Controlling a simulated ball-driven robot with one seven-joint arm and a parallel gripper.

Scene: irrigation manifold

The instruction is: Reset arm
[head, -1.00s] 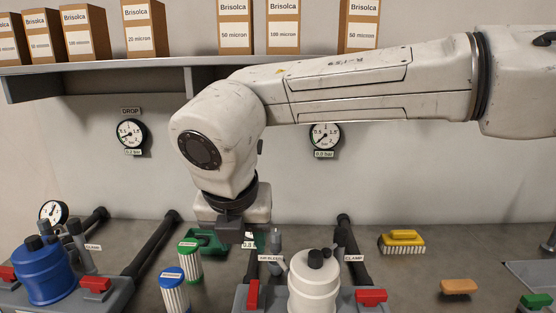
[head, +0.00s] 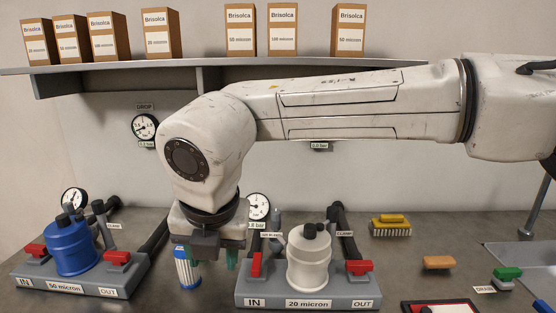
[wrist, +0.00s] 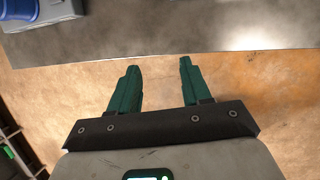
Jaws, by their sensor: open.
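My arm reaches across the head view from the right, bent down at the elbow. My gripper (head: 212,263) hangs from it between the blue and white filter housings, in front of a blue-capped filter cartridge (head: 187,272). In the wrist view my gripper (wrist: 158,72) shows two green fingers spread apart with nothing between them. They are over the brown floor (wrist: 220,100), just short of the grey bench edge (wrist: 190,56). The fingers are only partly visible in the head view.
The blue housing (head: 71,247) stands on the 50 micron base at left. The white housing (head: 308,262) stands on the 20 micron base, right of my gripper. A yellow brush (head: 390,226) and orange sponge (head: 438,262) lie farther right. Brisolca boxes (head: 240,30) line the shelf above.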

